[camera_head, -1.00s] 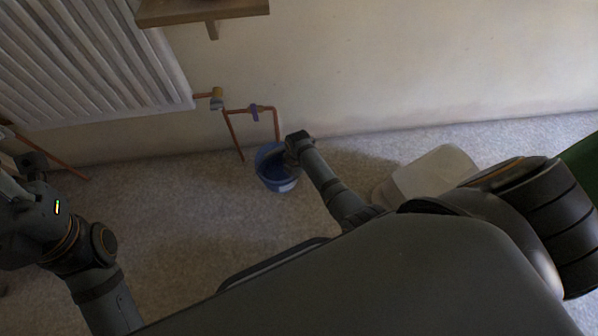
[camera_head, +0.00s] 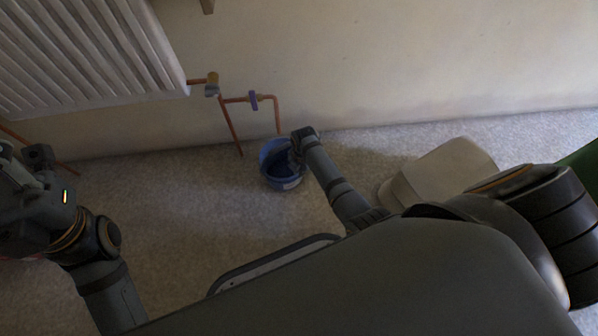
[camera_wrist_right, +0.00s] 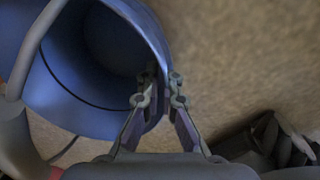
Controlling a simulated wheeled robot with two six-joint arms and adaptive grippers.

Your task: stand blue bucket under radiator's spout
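The blue bucket (camera_head: 281,184) appears upright in the head view, near the wall and just in front of the copper spout's down-turned end (camera_head: 278,122). I cannot tell if it touches the floor. My right gripper (camera_head: 293,152) is at the bucket's right rim. In the right wrist view the gripper (camera_wrist_right: 161,80) has one finger inside and one outside the bucket wall (camera_wrist_right: 100,115), pinching it. My left gripper (camera_head: 20,165) is at the left edge, its fingers unclear.
A beige bin-like container (camera_head: 445,172) stands by the wall on the right. A green object (camera_head: 585,162) is at the right edge. The carpet (camera_head: 170,215) left of the bucket is clear.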

